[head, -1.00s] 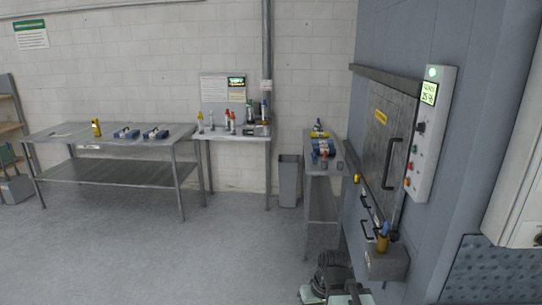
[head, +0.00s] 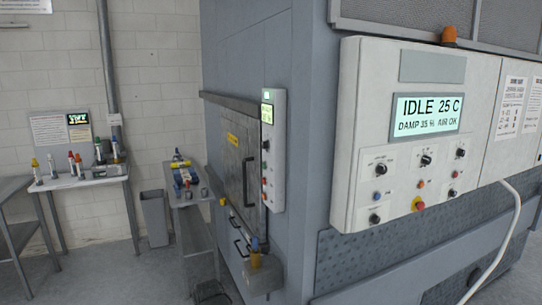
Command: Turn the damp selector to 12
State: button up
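A white control box (head: 420,140) is mounted on the grey washer at the right. Its screen (head: 426,117) reads "IDLE 25 C", "DAMP 35 %" and "AIR OK". Below the screen are three dark rotary knobs in a row: a left knob (head: 380,169), a middle knob (head: 426,160) and a right knob (head: 460,153). Their labels and scale numbers are too small to read, so I cannot tell which is the damp selector or where it points. A dark part, probably of my arm, shows at the bottom edge. My gripper cannot be made out.
Coloured buttons and a red emergency knob (head: 418,205) sit below the rotary knobs. A white hose (head: 497,240) hangs at the right. A narrow panel (head: 272,150) is beside the metal door (head: 240,165). A bench (head: 192,200) and a bin (head: 154,217) stand left.

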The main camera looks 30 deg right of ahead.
aim_at(265, 145)
jog(key=u, duration=2.65)
jog(key=k, duration=0.75)
jog(key=z, duration=1.15)
jog(key=i, duration=1)
